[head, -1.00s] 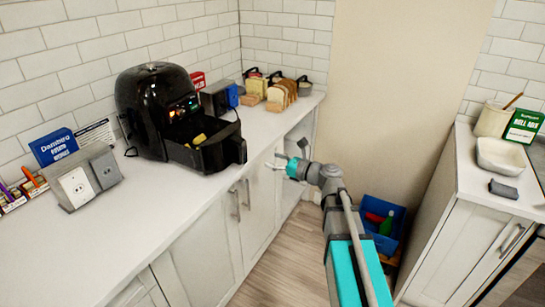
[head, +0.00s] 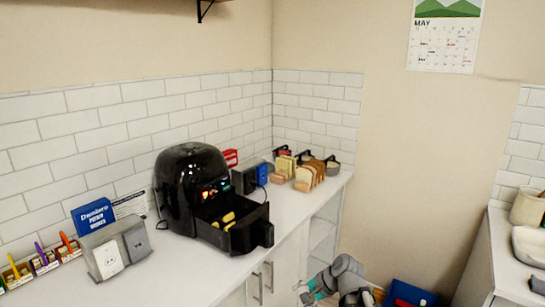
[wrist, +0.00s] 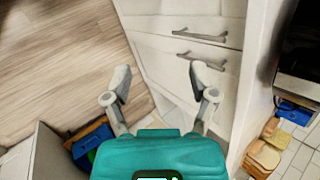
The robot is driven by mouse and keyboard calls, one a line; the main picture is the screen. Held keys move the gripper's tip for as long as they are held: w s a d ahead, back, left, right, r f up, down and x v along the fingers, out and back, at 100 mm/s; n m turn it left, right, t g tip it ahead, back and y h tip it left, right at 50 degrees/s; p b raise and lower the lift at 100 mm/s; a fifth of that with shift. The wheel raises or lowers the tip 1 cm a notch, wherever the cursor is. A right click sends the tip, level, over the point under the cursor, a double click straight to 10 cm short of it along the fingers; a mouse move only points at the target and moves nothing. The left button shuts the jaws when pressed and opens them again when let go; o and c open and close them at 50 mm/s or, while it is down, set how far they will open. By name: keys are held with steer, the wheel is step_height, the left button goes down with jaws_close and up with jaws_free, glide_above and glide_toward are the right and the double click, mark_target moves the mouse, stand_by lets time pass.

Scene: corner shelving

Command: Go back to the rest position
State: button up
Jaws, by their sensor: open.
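My gripper (wrist: 158,85) is open and empty in the wrist view, its two grey fingers spread apart with cabinet fronts and floor beyond them. In the head view my arm shows only at the bottom edge, right of the counter, and the fingertips are not clear there. The black air fryer (head: 190,190) stands on the left counter with its drawer (head: 240,235) pulled out. Several yellow pieces (head: 228,218) lie in the drawer. My gripper is apart from the fryer.
Bread slices in a rack (head: 310,175) stand at the counter's far end. A grey socket box (head: 114,248) is at the near left. A blue bin (head: 412,294) sits on the floor by the wall. The right counter (head: 508,265) holds a white bowl (head: 530,245).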

steer(key=s+d+n+g+h+p, duration=0.3)
steer(key=s+d+n+h, duration=0.4)
steer(key=s+d+n, duration=0.1)
steer(key=shift+n, duration=0.5)
steer(key=shift+s+f, duration=0.1)
steer(key=shift+f, duration=0.05)
stand_by(0.8)
